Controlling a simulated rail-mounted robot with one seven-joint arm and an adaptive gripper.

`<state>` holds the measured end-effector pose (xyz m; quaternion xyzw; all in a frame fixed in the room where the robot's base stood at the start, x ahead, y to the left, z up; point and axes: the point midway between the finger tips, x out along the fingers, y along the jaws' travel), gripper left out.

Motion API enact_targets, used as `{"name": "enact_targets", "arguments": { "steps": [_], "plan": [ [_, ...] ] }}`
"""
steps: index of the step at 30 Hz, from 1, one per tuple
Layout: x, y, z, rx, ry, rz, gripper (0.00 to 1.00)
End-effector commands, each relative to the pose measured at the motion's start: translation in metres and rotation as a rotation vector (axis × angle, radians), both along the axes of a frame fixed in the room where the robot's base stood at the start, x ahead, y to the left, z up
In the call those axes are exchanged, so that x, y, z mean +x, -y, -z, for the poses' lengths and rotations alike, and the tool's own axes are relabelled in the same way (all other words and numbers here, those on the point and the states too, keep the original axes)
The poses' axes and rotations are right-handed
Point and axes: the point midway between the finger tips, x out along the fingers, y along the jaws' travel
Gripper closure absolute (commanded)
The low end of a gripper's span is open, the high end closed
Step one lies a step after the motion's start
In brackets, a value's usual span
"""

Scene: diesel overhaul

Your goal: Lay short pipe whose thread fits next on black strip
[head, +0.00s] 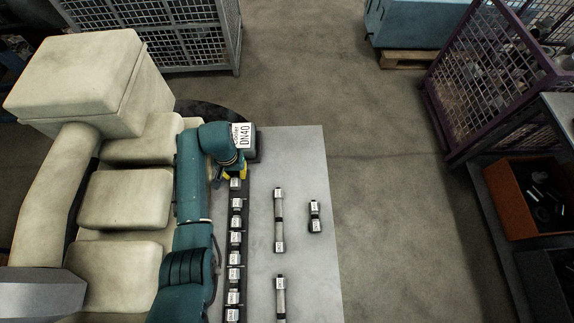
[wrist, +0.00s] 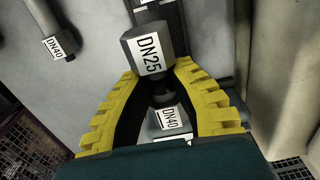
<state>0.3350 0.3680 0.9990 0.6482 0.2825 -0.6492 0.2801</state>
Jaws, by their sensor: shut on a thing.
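My gripper (head: 234,174) has yellow fingers and is at the far end of the black strip (head: 221,254). In the wrist view the fingers (wrist: 160,97) are shut around the dark middle of a short pipe (wrist: 150,55). Its far end reads DN25; a nearer block between the fingers reads DN40. The held pipe is in line with the strip; whether it rests on it I cannot tell. Several pieces with white labels (head: 235,238) lie along the strip. Another short pipe (head: 315,216) lies apart on the grey table (head: 305,150).
A dark block with a sign reading DN40 (head: 243,136) stands at the strip's far end, close to my gripper. Two longer pipes (head: 279,220) (head: 281,302) lie right of the strip. The table's right side is mostly clear. Large cream machinery (head: 120,200) stands at the left.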

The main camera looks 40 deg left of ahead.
Motion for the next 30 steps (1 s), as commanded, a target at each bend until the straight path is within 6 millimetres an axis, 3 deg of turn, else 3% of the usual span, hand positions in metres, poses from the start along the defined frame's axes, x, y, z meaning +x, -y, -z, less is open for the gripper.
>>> {"name": "enact_targets", "arguments": {
  "steps": [8, 30],
  "plan": [
    [-0.006, -0.009, 0.007, 0.001, 0.001, -0.005, 1.0],
    [-0.005, -0.008, 0.062, 0.001, 0.001, -0.005, 1.0]
  ]
}}
